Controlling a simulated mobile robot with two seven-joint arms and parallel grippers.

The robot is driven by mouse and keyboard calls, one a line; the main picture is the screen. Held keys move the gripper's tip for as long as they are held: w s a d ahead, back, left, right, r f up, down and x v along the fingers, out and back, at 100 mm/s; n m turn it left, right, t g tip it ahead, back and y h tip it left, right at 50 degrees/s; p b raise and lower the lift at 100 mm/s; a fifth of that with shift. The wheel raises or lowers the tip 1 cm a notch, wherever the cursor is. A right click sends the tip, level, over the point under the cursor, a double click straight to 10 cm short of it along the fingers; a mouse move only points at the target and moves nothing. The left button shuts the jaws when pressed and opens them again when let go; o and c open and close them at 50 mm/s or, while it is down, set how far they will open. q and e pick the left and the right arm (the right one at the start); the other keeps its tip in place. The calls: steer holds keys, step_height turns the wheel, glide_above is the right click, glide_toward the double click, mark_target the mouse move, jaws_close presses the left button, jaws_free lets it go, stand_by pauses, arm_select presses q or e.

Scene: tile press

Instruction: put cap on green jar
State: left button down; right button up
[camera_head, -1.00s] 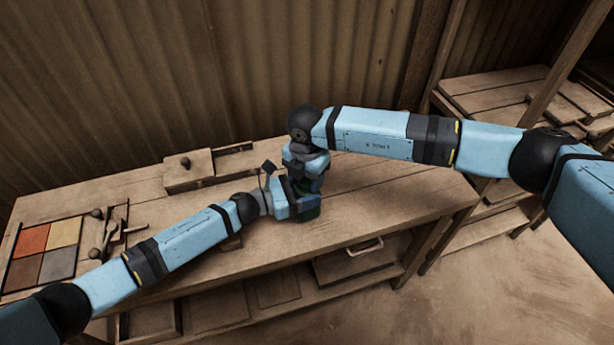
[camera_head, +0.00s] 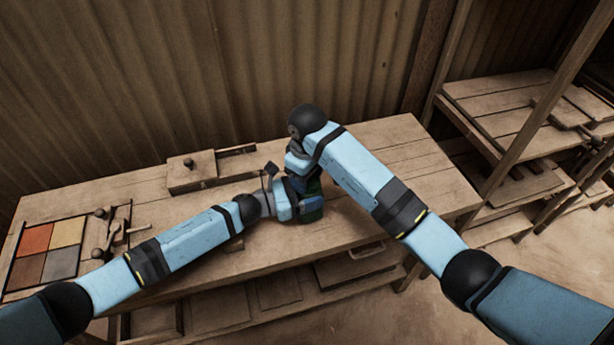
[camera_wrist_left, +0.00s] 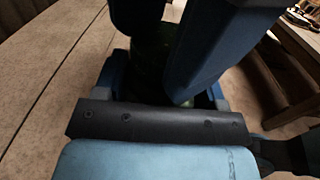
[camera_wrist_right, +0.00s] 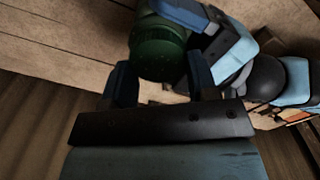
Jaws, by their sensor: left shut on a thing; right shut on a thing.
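The green jar (camera_head: 311,215) is upright over the workbench, and its lower part shows below my left gripper (camera_head: 306,205). My left gripper is shut on the jar from the left. My right gripper (camera_head: 308,180) is above it, pointing down and shut on a green cap at the top of the jar. In the right wrist view, a round green body (camera_wrist_right: 158,48) shows at the fingers; where cap and jar meet cannot be made out. In the left wrist view, the dark green jar (camera_wrist_left: 150,55) is partly hidden by my right gripper.
The wooden workbench (camera_head: 400,155) is clear to the right. A wooden box (camera_head: 192,170) stands at the back. A tray of coloured tiles (camera_head: 45,250) lies at the left, with small wooden tools beside it. A wooden shelf (camera_head: 510,110) stands at the right.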

steer(key=shift+s+d+m, duration=0.15)
steer(key=shift+m, duration=0.55)
steer(key=o, duration=0.9)
steer(key=shift+f, duration=0.15)
steer(key=shift+c, duration=0.2)
steer(key=shift+d+r, duration=0.1)
steer(key=shift+r, duration=2.15)
steer(key=shift+c, duration=0.3)
